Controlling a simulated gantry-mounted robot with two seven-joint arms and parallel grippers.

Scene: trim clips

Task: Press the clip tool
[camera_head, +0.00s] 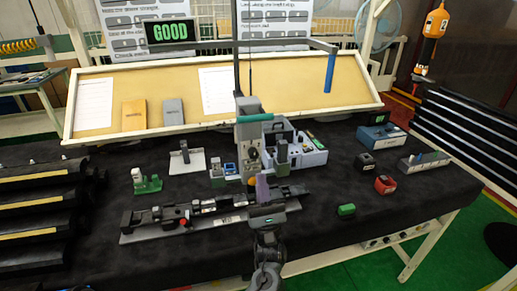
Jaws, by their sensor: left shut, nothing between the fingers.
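A long dark fixture (195,213) with black blocks and a red knob lies on a grey base plate on the black-covered table. Behind it stands an upright grey press-like device (248,135) with a teal bar near its top. I cannot tell for sure which of these is the clip tool. My left gripper (262,188) comes up from the bottom centre, its fingers together and empty. In the picture it overlaps the fixture's right part and the foot of the upright device. Contact cannot be told. My right gripper is not in view.
A light blue-grey box (300,154) stands behind the gripper. A lit sign (169,31) reads GOOD.

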